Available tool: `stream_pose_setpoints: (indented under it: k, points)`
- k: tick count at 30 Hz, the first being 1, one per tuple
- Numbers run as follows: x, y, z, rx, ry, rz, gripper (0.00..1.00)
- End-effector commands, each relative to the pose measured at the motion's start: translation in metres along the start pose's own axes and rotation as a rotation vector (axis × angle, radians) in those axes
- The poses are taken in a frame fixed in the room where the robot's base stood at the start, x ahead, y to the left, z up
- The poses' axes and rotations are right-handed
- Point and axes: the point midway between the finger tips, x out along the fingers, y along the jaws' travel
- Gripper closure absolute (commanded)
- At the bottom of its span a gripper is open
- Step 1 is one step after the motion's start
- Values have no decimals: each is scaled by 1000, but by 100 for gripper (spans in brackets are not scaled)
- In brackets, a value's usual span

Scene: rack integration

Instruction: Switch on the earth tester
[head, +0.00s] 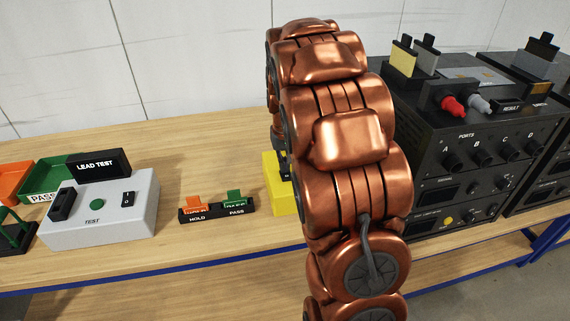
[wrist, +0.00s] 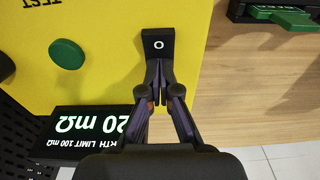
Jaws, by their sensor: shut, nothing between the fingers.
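The earth tester (wrist: 105,60) is a yellow box with a round green button (wrist: 66,53) and a black switch (wrist: 155,40) marked O. In the head view, only the left part of the yellow tester (head: 282,199) shows; my arm hides the rest and most of my gripper.
A grey lead tester (head: 107,222) with a LEAD TEST display stands at the left, with orange and green trays behind it. A small HOLD/PASS holder (head: 215,211) sits left of the earth tester. A black ports unit (head: 470,150) stands at the right.

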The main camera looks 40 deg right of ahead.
Motion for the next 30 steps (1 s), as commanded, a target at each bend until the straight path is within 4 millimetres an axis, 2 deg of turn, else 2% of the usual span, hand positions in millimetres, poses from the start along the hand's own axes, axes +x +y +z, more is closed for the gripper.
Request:
stream_pose_setpoints:
  k: [18,30]
  points:
    - [-5,0,16,-1,-3,1,100]
    - [-9,0,15,-1,-1,1,100]
